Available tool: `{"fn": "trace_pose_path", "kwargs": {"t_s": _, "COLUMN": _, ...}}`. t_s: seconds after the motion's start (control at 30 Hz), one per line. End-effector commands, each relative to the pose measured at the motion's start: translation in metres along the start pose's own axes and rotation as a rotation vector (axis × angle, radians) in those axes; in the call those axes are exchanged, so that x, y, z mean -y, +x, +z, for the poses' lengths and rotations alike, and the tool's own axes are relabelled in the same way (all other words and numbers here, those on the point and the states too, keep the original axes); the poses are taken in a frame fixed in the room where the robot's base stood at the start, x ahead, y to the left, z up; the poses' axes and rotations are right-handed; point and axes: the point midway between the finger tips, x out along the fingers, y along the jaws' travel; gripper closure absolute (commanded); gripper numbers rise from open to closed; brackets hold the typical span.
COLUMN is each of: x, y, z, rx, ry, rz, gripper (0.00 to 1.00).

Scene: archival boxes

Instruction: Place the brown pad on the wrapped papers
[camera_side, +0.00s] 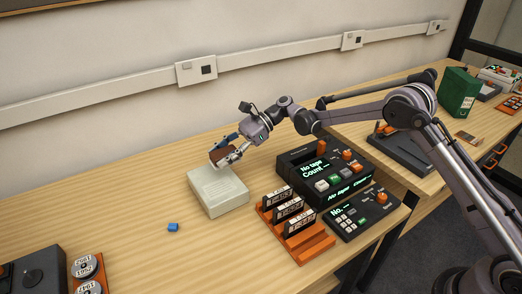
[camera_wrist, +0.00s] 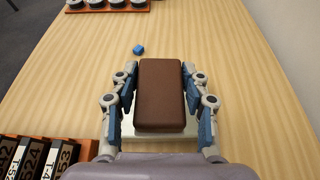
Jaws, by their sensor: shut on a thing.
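The brown pad (camera_wrist: 161,92) is a dark brown rounded block, held between the two blue-padded fingers of my gripper (camera_wrist: 160,95) in the wrist view. In the side view my gripper (camera_side: 228,150) is shut on the brown pad (camera_side: 219,155), just above the wrapped papers. The wrapped papers (camera_side: 218,193) are a pale, flat bundle lying on the wooden table. In the wrist view only a pale edge of the wrapped papers (camera_wrist: 126,131) shows beneath the pad and fingers. I cannot tell whether the pad touches the bundle.
A small blue block (camera_side: 173,227) lies left of the bundle. An orange rack (camera_side: 313,246) with labelled black cards stands to its right, with a black console (camera_side: 325,172) behind. An orange tray of round tins (camera_side: 88,272) is at front left. The table's left middle is clear.

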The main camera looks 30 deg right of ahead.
Motion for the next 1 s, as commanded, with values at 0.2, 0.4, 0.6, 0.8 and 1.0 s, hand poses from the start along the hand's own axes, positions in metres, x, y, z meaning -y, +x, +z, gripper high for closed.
{"fn": "trace_pose_path", "kwargs": {"t_s": 0.2, "x": 0.004, "y": 0.034, "z": -0.005, "rx": 0.000, "ry": -0.001, "rz": 0.000, "gripper": 0.85}}
{"fn": "trace_pose_path", "kwargs": {"t_s": 0.4, "x": 0.005, "y": 0.041, "z": -0.011, "rx": 0.000, "ry": 0.000, "rz": -0.001, "gripper": 0.85}}
{"fn": "trace_pose_path", "kwargs": {"t_s": 0.6, "x": 0.005, "y": 0.051, "z": -0.036, "rx": 0.000, "ry": 0.000, "rz": -0.001, "gripper": 0.85}}
{"fn": "trace_pose_path", "kwargs": {"t_s": 0.8, "x": 0.005, "y": 0.054, "z": -0.043, "rx": 0.000, "ry": 0.000, "rz": -0.001, "gripper": 0.85}}
{"fn": "trace_pose_path", "kwargs": {"t_s": 1.0, "x": 0.005, "y": 0.054, "z": -0.045, "rx": 0.000, "ry": 0.000, "rz": -0.001, "gripper": 0.85}}
